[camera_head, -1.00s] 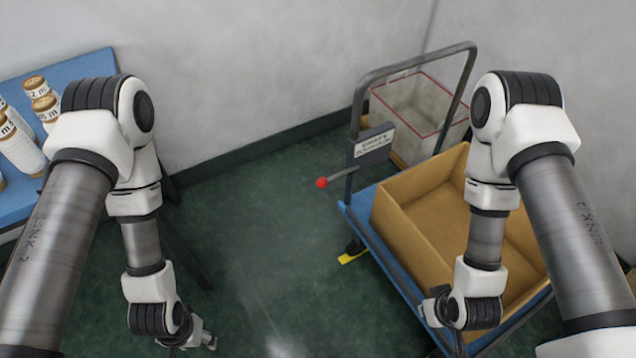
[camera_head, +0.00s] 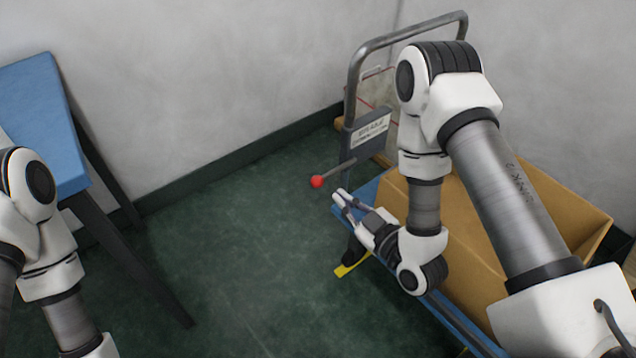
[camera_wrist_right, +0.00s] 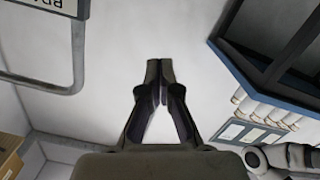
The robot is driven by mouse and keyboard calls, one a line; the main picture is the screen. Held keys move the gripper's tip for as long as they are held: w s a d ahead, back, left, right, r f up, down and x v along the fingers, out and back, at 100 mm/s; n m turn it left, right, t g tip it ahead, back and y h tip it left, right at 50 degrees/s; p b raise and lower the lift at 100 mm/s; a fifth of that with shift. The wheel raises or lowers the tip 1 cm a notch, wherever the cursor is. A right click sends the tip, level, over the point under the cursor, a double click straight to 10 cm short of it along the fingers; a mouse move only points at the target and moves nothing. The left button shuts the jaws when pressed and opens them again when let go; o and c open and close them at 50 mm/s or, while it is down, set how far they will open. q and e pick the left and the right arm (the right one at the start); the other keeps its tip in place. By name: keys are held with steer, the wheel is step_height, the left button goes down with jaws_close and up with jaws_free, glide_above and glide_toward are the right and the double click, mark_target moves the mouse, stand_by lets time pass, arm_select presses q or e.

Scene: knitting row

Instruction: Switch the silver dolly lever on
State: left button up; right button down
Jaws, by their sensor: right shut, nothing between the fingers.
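The lever (camera_head: 338,170) is a thin silver rod with a red ball knob (camera_head: 317,182). It sticks out to the left from a grey labelled box (camera_head: 366,134) on the dolly's handle frame (camera_head: 351,82), the knob at its lower end. My right gripper (camera_head: 340,197) is shut and empty, just below and to the right of the knob, with a small gap in the picture. In the right wrist view its fingertips (camera_wrist_right: 160,66) meet against the pale wall, and the lever is not seen there. My left arm is at the left edge; its gripper is out of frame.
The dolly's blue deck (camera_head: 368,192) carries a cardboard box (camera_head: 462,240), partly behind my right arm. A yellow foot pedal (camera_head: 352,268) is below the deck. A blue table (camera_head: 42,105) stands at left. Green floor (camera_head: 225,240) lies clear between.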

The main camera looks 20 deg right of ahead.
glide_above(320, 182)
steer(key=s+a, duration=0.1)
steer(key=s, duration=0.2)
steer(key=f, duration=0.1)
steer(key=w+f, duration=0.1)
steer(key=f, duration=0.1)
steer(key=f+b, duration=0.1)
steer(key=shift+w+d+f, duration=0.25)
steer(key=shift+d+f, duration=0.05)
steer(key=shift+f, duration=0.05)
arm_select(q)
steer(key=shift+f, duration=0.5)
